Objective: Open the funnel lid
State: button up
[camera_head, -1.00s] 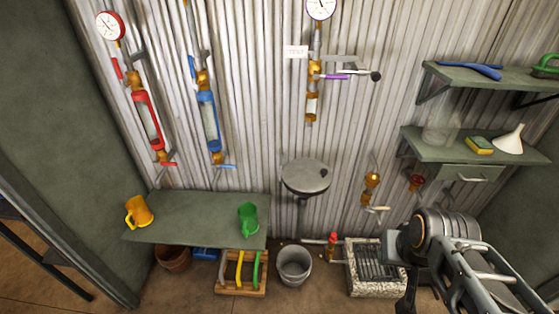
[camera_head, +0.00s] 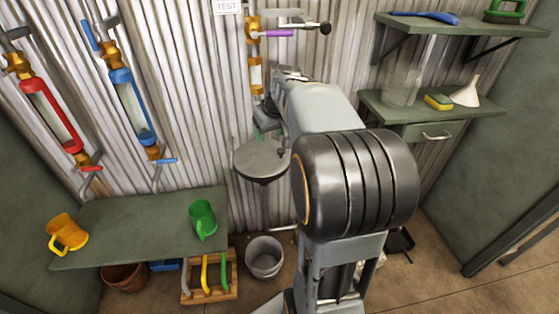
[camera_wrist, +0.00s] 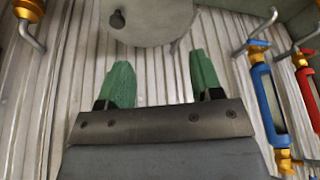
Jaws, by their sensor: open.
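The funnel lid (camera_head: 258,161) is a round grey disc with a small dark knob (camera_head: 281,153) near its right edge. It sits flat and looks closed on the wall-mounted funnel. In the wrist view, the lid (camera_wrist: 160,22) fills the top middle, with its knob (camera_wrist: 117,20) towards the left. My gripper (camera_wrist: 161,78) is open and empty, its two green fingers apart and pointing towards the lid without visible contact. In the head view, my gripper is close to the wall just above the lid, mostly hidden by my arm.
A gauge pipe with a purple handle (camera_head: 279,34) is on the wall above. Blue (camera_head: 132,105) and red (camera_head: 50,115) sight glasses hang left. A green bench (camera_head: 140,222) holds a green jug (camera_head: 203,219) and a yellow jug (camera_head: 66,233). A bucket (camera_head: 265,258) stands below.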

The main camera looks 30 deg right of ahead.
jog(key=b, duration=0.3)
send_near(281, 150)
jog(key=b+x, duration=0.1)
jog(key=x, duration=0.8)
jog(key=shift+f, duration=0.1)
jog(key=shift+c, duration=0.2)
grip_shut()
